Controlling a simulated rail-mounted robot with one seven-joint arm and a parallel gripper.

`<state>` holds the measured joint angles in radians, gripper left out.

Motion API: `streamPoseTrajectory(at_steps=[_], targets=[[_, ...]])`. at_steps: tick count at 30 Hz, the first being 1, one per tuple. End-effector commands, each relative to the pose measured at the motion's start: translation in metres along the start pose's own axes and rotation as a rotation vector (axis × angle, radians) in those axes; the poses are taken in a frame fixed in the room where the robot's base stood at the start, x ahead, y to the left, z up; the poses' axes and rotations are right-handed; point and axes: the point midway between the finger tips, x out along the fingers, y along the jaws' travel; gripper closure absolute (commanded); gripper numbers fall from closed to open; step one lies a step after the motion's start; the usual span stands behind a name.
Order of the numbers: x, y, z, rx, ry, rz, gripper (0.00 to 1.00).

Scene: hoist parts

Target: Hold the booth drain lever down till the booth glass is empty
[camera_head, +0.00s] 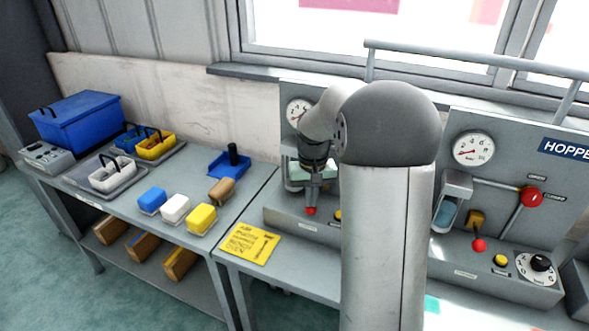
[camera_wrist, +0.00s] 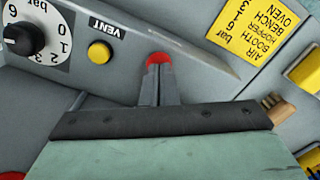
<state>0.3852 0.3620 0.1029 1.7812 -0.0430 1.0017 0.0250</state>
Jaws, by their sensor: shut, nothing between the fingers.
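The left station, with a round gauge (camera_head: 299,112), stands partly behind my arm. Its drain lever shows as a red knob (camera_head: 311,211) low on the front; it also shows in the wrist view (camera_wrist: 158,59). My gripper (camera_head: 312,204) is shut and points down at this knob. In the wrist view its fingertips (camera_wrist: 158,74) overlap the knob's edge; I cannot tell whether they press it or how far the lever is down. A pale greenish glass (camera_head: 297,171) shows beside my gripper, partly hidden, its level unreadable. No booth label is legible on the station.
A yellow vent button (camera_wrist: 99,52) and a dial (camera_wrist: 24,39) sit beside the knob. The hopper station at right has its own glass (camera_head: 445,214) and red knob (camera_head: 479,245). A yellow note (camera_head: 248,243) lies left. Blocks and bins (camera_head: 77,119) occupy the left bench.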

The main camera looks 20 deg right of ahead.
Motion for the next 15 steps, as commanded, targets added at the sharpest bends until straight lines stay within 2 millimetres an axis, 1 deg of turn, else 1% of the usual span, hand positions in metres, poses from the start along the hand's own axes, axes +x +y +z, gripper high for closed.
streamPoseTrajectory(at_steps=[3,15], targets=[[-0.011,0.0,0.0,0.0,0.0,0.0,1.0],[-0.044,0.0,0.0,-0.001,0.001,0.0,1.0]])
